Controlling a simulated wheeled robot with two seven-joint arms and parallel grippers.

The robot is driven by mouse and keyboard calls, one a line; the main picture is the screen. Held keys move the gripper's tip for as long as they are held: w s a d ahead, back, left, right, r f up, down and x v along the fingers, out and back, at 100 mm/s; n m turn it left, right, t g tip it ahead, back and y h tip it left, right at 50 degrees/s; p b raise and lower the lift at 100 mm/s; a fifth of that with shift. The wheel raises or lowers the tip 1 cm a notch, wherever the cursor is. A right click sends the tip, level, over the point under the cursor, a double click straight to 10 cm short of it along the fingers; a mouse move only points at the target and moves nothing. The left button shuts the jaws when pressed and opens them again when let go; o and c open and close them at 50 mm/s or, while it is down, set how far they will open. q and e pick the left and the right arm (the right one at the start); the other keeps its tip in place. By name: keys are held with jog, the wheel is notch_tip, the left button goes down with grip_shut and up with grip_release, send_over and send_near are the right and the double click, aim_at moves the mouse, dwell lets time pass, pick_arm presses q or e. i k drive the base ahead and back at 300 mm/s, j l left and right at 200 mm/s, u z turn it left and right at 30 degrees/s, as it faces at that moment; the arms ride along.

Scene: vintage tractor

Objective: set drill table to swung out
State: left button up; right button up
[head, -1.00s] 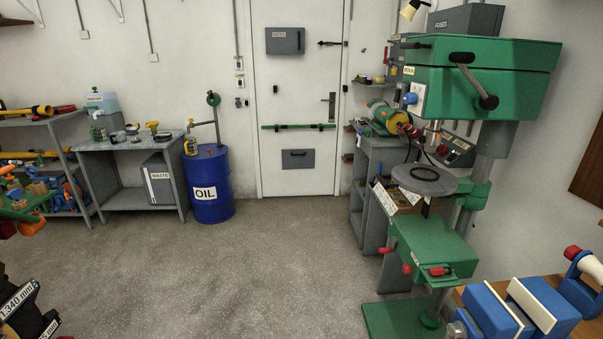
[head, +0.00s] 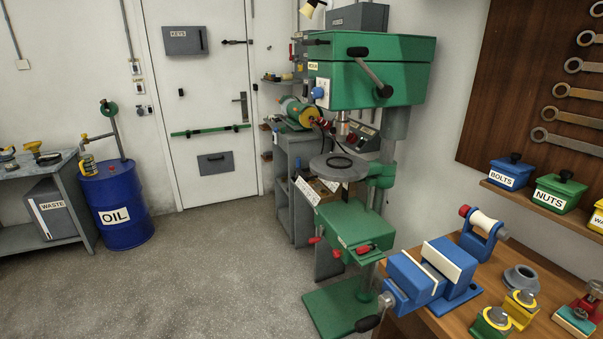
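The green drill press (head: 375,72) stands right of centre in the head view, against the right wall. Its round grey drill table (head: 336,172) sits on the column below the drill head and chuck (head: 342,122), with a dark ring on its top. A green bracket (head: 380,174) joins the table to the column on its right. The table appears to lie under the chuck. A lower green table (head: 347,222) with red handles is below it. Neither of my grippers shows in the head view.
A wooden bench with a blue vise (head: 433,273) and several small parts is at the lower right. A bench grinder (head: 298,113) stands on a grey cabinet behind the drill. A blue oil drum (head: 117,207) is at left. The floor between drum and drill is clear.

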aim_at(342, 168)
jog(key=i+j+z, duration=0.25)
jog(key=i, duration=0.2)
jog(key=i+j+z, duration=0.2)
jog(key=i+j, duration=0.2)
jog(key=i, duration=0.05)
